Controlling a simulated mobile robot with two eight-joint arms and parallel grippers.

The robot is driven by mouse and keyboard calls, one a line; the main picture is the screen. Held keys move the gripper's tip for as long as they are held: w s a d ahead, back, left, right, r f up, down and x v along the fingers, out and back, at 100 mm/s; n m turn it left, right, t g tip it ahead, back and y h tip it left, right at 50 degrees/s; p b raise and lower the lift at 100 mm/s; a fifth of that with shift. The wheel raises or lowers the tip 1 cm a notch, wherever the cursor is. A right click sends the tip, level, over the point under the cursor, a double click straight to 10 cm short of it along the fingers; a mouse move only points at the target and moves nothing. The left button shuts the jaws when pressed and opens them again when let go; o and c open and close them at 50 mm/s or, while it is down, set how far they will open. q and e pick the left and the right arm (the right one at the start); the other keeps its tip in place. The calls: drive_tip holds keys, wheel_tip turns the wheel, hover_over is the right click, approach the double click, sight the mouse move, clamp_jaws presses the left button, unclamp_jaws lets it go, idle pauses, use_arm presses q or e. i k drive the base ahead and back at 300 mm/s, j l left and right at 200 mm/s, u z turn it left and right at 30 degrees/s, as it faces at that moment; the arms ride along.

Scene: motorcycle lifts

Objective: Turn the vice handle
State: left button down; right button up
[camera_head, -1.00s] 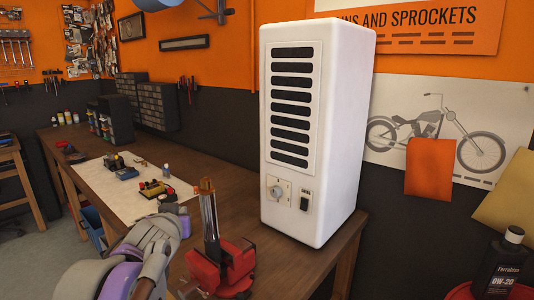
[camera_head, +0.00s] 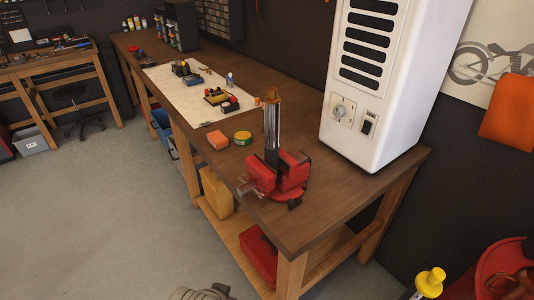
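The red vice (camera_head: 262,177) stands on the front end of the wooden workbench. Its grey metal handle (camera_head: 248,188) shows at its left front side, near the bench edge. A shiny upright metal part (camera_head: 272,125) with a dark lower section stands in the vice jaws. A small grey piece, likely of my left arm, shows at the bottom edge, well below the vice and apart from it. Its fingertips do not show. My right gripper does not show.
A white heater-like box (camera_head: 385,140) stands on the workbench (camera_head: 330,207) right of the vice. An orange block (camera_head: 218,139) and green tin (camera_head: 242,138) lie behind the vice. A yellow canister (camera_head: 217,195) sits on the lower shelf.

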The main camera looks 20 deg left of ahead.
sight(248, 188)
drive_tip(key=j+u, duration=0.25)
drive_tip(key=j, duration=0.4)
drive_tip(key=i+j+u, duration=0.2)
drive_tip(key=j, duration=0.4)
drive_tip(key=k+j, duration=0.05)
drive_tip(key=k, duration=0.05)
